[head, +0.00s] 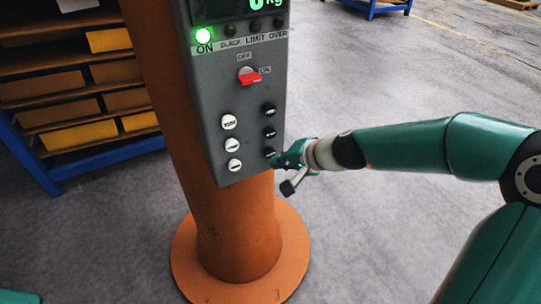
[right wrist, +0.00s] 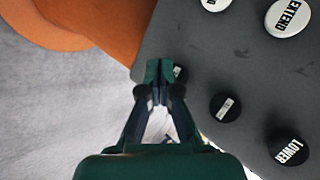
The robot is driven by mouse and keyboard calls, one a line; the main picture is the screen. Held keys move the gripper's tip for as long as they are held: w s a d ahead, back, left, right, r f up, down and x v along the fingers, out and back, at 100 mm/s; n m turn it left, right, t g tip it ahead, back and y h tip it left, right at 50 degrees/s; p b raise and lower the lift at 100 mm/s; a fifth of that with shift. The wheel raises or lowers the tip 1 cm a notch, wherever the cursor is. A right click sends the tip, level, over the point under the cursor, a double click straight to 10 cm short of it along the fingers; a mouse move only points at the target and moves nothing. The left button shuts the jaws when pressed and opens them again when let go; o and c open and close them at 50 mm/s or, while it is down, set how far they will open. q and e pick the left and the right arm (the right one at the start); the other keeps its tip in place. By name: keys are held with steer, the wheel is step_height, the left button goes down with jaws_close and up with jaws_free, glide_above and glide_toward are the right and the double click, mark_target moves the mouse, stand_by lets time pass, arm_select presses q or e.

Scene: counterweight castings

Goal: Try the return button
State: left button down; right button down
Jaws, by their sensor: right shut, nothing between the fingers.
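A grey control panel (head: 205,110) is mounted on an orange column. It has a column of white buttons (head: 232,145) on the left and a column of black buttons (head: 269,132) on the right. In the right wrist view a white button reads EXTEND (right wrist: 287,18) and a black one reads LOWER (right wrist: 292,152). I cannot read a return label on any button. My right gripper (head: 282,160) is shut and empty, its tips at the lowest black button (right wrist: 181,73), which they partly hide. Whether they touch it I cannot tell. My left gripper is out of view.
A green ON lamp (head: 203,35) is lit; the other lamps look dark. A red selector switch (head: 249,77) sits above the buttons. The orange column (head: 235,235) stands on a round base. A shelf with yellow bins (head: 70,138) is at left.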

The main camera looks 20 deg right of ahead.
stand_by(0.3)
steer(key=s+b, duration=0.1)
steer(key=s, duration=0.4)
stand_by(0.4)
stand_by(0.9)
